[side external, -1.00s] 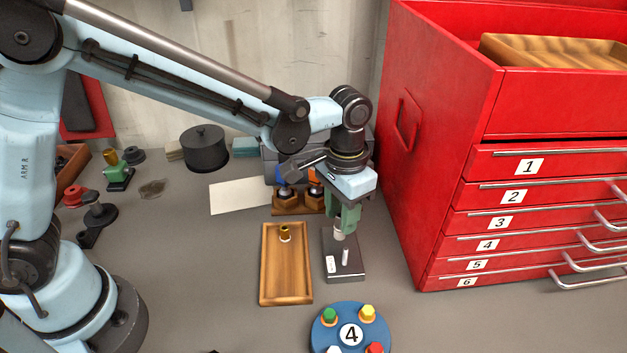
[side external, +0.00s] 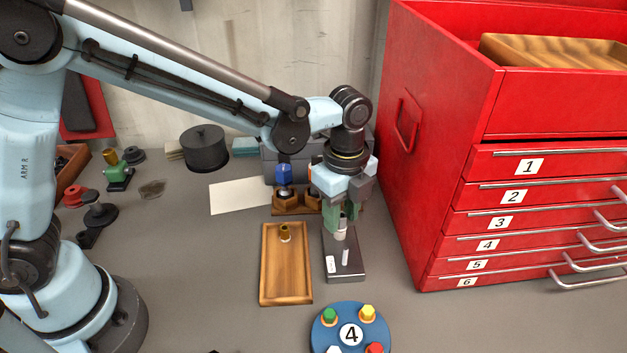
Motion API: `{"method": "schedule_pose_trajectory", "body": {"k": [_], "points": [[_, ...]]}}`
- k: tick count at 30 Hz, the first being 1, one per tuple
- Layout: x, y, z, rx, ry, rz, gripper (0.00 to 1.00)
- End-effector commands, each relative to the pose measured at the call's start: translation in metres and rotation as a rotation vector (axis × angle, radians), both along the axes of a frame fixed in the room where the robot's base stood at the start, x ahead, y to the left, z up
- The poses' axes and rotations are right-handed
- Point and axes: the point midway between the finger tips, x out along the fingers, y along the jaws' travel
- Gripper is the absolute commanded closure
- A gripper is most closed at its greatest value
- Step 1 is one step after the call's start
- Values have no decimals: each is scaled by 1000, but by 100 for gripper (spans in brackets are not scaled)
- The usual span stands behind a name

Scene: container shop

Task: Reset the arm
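My gripper (side external: 341,224) points down over the back part of a dark metal plate (side external: 352,274). Its green fingers are at a pale cylindrical piece (side external: 340,234), whose lower end shows just under them. I cannot tell whether the fingers are pressed on this piece or stand around it. A thin pale peg (side external: 345,257) stands upright on the plate, in front of the gripper.
A wooden tray (side external: 263,275) with a brass piece (side external: 285,233) lies left of the plate. A blue round holder (side external: 326,340) marked 4 is in front. The red drawer cabinet (side external: 410,190) stands close on the right. A wooden rack (side external: 283,208) with a blue-topped item is behind.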

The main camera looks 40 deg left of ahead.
Motion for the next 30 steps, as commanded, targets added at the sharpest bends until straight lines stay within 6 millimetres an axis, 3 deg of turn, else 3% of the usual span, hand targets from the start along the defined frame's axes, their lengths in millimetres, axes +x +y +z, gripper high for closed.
{"method": "schedule_pose_trajectory", "body": {"k": [8,15,22,30], "points": [[0,0,0,0,0,-14,64],[0,0,0,0,0,165,64],[0,0,0,0,0,188,64],[0,0,0,0,0,187,100]]}}
